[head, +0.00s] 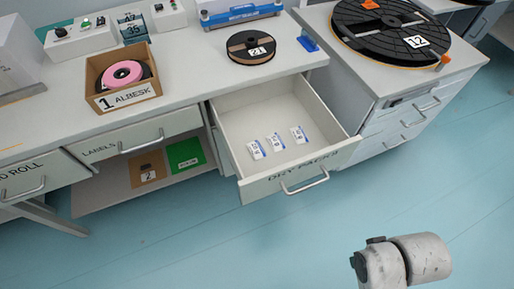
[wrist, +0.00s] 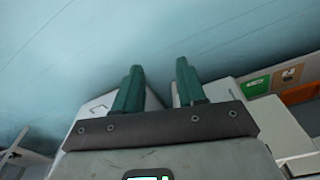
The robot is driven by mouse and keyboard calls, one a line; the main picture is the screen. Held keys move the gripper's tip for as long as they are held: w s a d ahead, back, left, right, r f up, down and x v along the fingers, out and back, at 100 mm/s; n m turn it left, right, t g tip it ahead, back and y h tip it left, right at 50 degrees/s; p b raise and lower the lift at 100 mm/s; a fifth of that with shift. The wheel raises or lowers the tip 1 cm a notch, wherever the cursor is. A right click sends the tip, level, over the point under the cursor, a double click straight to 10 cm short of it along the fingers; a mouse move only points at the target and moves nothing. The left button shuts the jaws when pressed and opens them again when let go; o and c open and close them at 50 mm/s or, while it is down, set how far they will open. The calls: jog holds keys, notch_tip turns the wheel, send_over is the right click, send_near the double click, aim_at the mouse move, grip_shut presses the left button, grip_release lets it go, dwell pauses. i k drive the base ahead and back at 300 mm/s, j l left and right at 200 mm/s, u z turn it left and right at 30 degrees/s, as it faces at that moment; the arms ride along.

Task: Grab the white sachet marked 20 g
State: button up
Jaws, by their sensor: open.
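Three small white sachets with blue ends lie apart in the open dry packs drawer (head: 232,110): a left sachet (head: 256,149), a middle sachet (head: 275,142) and a right sachet (head: 299,134). Their print is too small to read, so I cannot tell which is marked 20 g. My gripper (wrist: 158,72) shows in the wrist view with two green fingers apart and nothing between them. It points at bare blue floor. No sachet shows in the wrist view. In the head view only part of my arm shows at the lower right, away from the drawer.
The drawer is pulled out from a white bench, with its handle (head: 304,183) in front. A box marked 1 Albesk (head: 126,98), a reel marked 21 (head: 251,47) and a large reel marked 12 (head: 391,27) stand on top. Blue floor (head: 215,245) before the drawer is clear.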

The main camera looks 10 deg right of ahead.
aim_at(256, 149)
jog(key=i+l+u, duration=0.35)
jog(key=l, duration=0.3)
jog(key=i+l+u, duration=0.15)
jog(key=l, duration=0.25)
jog(key=i+j, duration=0.4)
jog(key=j, duration=0.15)
